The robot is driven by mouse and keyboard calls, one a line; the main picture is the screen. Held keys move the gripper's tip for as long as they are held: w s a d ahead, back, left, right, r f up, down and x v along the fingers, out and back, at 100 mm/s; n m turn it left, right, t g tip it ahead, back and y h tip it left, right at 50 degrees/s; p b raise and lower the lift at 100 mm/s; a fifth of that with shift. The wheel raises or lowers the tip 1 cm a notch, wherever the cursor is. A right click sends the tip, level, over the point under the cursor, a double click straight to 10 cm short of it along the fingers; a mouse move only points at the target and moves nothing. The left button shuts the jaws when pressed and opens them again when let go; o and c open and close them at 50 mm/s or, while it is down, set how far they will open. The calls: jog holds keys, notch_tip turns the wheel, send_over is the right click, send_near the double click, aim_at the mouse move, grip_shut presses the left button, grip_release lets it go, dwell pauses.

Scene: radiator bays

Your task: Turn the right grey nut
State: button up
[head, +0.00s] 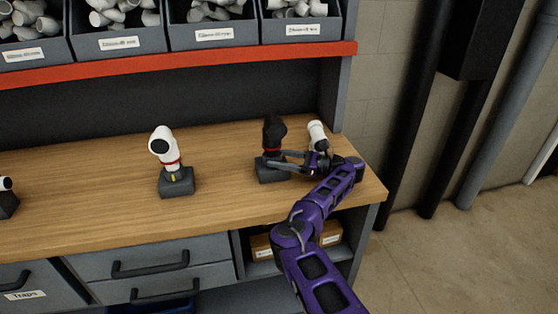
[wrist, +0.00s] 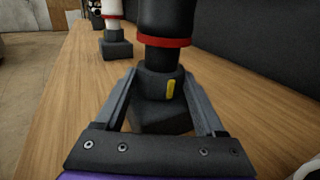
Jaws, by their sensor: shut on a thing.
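The right grey nut (wrist: 153,88) has a yellow mark on its front. It sits under a black thermostat head (wrist: 166,22) with a red ring, above a dark block (wrist: 158,121). In the head view the black head (head: 273,131) stands upright toward the right of the bench. My gripper (wrist: 158,77) has one finger on each side of the nut and is shut on it. In the head view my gripper (head: 278,162) reaches in from the right, and the nut is mostly hidden. A white head (head: 163,143) stands left of it on its own block (head: 176,182), with a yellow mark below its red ring.
Another white fitting (head: 317,134) stands behind my gripper at the bench's right. One more fitting (head: 7,195) is cut off at the left edge. Bins (head: 215,34) of white parts fill the shelf above. The wooden bench (head: 105,185) is clear between the fittings.

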jog(key=shift+w+n+g, duration=0.1)
jog(key=shift+n+g, duration=0.5)
jog(key=shift+g, duration=0.5)
jog(key=o, duration=1.3)
jog(key=shift+o, duration=0.2)
jog(key=shift+d, duration=0.1)
jog(key=d, duration=0.3)
jog(key=d+b, duration=0.1)
jog(key=d, duration=0.5)
jog(key=shift+s+d+f+b, duration=0.25)
jog(key=shift+s+f+b, duration=0.1)
jog(key=shift+s+f, duration=0.05)
jog(key=d+b, duration=0.2)
jog(key=b, duration=0.1)
jog(key=shift+s, duration=0.15)
jog(key=d, duration=0.2)
jog(key=d+r, duration=0.1)
jog(key=d, duration=0.1)
jog(key=shift+s, duration=0.2)
jog(key=shift+d, duration=0.8)
